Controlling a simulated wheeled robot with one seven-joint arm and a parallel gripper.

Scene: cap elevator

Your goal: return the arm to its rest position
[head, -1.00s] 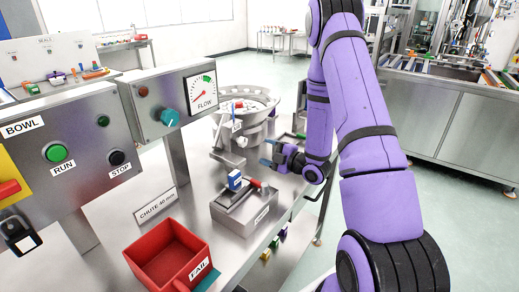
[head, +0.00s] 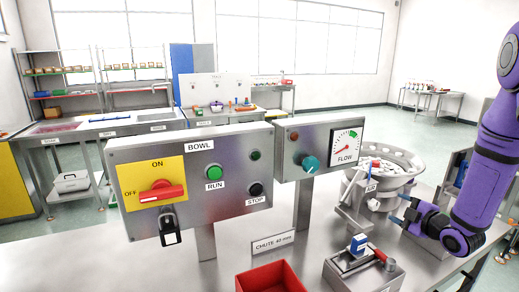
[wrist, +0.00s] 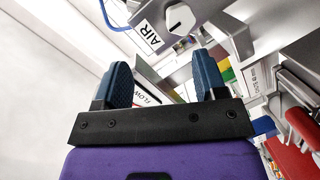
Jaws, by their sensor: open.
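My purple arm (head: 487,175) comes in at the right edge of the head view, and its upper part is cut off. My gripper (head: 399,208) is in front of the metal feeder bowl (head: 408,168), pointing left above the bench. In the wrist view my gripper (wrist: 163,80) shows two blue-grey fingers spread apart with nothing between them. The gap between the gripper and the bowl cannot be judged exactly.
A control box (head: 195,180) with a red switch and a FLOW gauge box (head: 322,146) stand left of the gripper. A metal fixture (head: 365,272) with a blue part (head: 359,243) and a red bin (head: 270,277) are nearer. Open floor lies behind.

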